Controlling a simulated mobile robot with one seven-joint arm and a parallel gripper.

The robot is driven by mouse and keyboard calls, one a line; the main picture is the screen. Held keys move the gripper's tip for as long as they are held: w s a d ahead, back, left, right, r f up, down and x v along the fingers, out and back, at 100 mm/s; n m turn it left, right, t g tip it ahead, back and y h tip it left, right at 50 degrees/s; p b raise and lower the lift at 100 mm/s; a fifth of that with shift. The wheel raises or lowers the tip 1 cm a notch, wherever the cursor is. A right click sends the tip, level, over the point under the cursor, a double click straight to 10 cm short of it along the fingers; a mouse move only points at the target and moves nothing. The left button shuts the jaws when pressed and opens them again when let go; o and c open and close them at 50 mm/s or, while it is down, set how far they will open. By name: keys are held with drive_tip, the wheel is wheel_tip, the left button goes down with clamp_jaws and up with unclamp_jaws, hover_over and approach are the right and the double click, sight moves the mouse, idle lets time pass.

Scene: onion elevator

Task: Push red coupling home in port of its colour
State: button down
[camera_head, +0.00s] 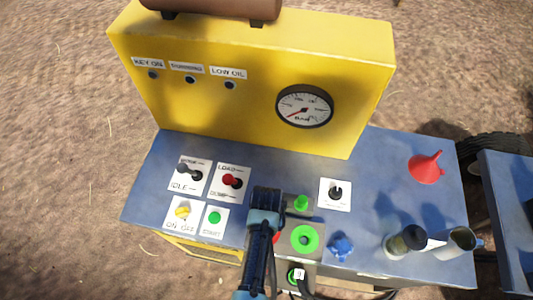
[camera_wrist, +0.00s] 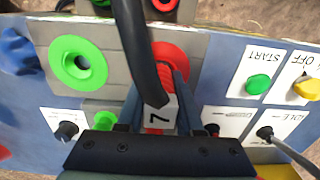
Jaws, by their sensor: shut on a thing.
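The red port ring (camera_wrist: 182,62) lies directly ahead of my gripper (camera_wrist: 160,104) in the wrist view. A sliver of it (camera_head: 277,237) shows beside my gripper (camera_head: 264,228) in the head view. My fingers are shut on the red coupling at the end of a black hose (camera_wrist: 132,40) with a white tag marked 7 (camera_wrist: 156,114). The hose, tag and fingers hide most of the coupling. It is lined up over the red port; I cannot tell how deep it sits. The green port (camera_head: 304,240) is beside it, also in the wrist view (camera_wrist: 78,65).
A green-ended hose (camera_head: 293,276) tagged 9 hangs at the front edge. A green cap (camera_head: 301,203), black knob (camera_head: 336,192), blue cap (camera_head: 341,247), cups (camera_head: 460,242) and red funnel (camera_head: 427,167) stand right. Switches (camera_head: 231,181) lie left; the yellow panel (camera_head: 250,60) rises behind.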

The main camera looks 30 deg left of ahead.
idle(0.4)
drive_tip(key=shift+c, duration=0.4)
unclamp_jaws()
drive_tip(key=shift+r+p, duration=3.5)
drive_tip(key=shift+p, duration=0.1)
